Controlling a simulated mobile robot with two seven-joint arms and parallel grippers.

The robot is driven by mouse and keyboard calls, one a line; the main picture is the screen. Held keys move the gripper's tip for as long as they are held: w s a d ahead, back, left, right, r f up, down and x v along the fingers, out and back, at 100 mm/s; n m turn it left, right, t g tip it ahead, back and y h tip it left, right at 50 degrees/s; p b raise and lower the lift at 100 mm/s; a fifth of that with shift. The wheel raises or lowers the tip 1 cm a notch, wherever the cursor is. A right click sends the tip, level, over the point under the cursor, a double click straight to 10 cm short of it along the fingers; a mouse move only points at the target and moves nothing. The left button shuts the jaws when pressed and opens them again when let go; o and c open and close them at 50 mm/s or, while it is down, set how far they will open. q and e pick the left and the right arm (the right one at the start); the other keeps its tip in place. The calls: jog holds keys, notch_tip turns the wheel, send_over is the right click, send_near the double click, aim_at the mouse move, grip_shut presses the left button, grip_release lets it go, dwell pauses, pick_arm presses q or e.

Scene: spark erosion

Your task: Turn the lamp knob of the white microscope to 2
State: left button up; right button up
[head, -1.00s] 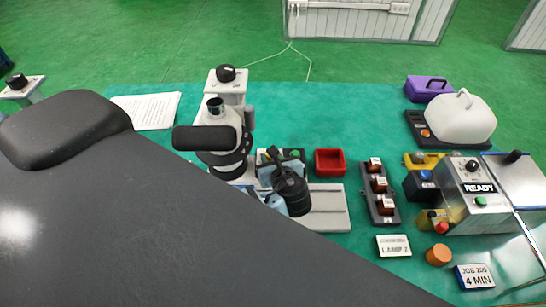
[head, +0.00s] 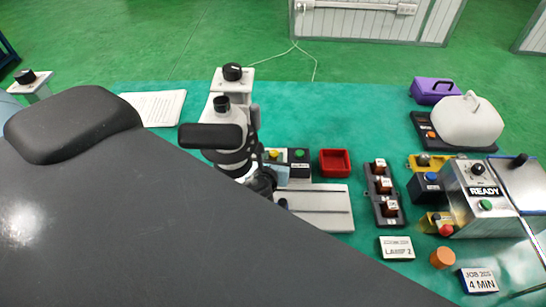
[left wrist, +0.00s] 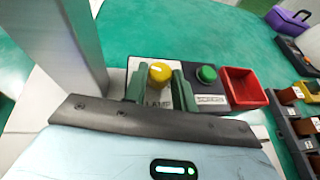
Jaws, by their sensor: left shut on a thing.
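The white microscope (head: 222,106) stands on the table in the head view, with black eyepiece parts. Its yellow lamp knob (left wrist: 160,72) sits on a labelled panel (left wrist: 135,68) in the left wrist view, and shows small in the head view (head: 273,154). My left gripper (left wrist: 159,84) has its two green fingers on either side of the knob and is shut on it. The knob's pointer and scale are too small or covered to read. In the head view the left gripper (head: 279,170) is partly hidden by the microscope. My right gripper is not in view.
A green button (left wrist: 207,74) sits right beside the fingers, then a red tray (left wrist: 243,88). A card reading LAMP 2 (head: 397,248) lies at the right front. A rack (head: 384,195) and a READY box (head: 480,200) stand right. The microscope column (left wrist: 65,45) is close on the left.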

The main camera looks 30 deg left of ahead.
pick_arm(q)
jog(key=o, duration=1)
jog(key=shift+v, duration=3.85)
